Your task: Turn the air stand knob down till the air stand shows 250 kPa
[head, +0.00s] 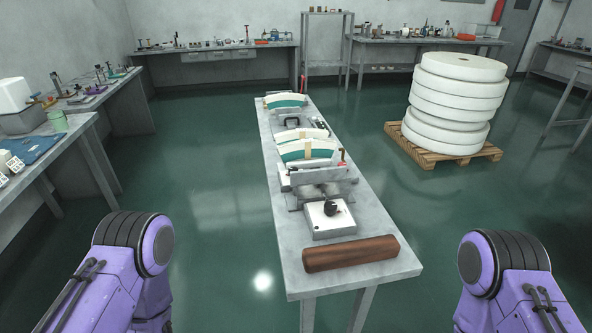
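A small white box (322,226) with a black knob (331,208) on its top stands on the narrow bench in the head view. It may be the air stand, but I cannot tell for sure. No pressure display or reading can be made out from here. My two purple arms show at the lower left and lower right, on either side of the bench and apart from it. Neither of my grippers is in view.
On the narrow bench (377,207), a brown roll (350,253) lies at the near end, and curved white-and-green pieces (307,150) sit farther back. A pallet (489,155) of stacked white discs (450,105) stands to the right. Side benches line the walls. The green floor around is open.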

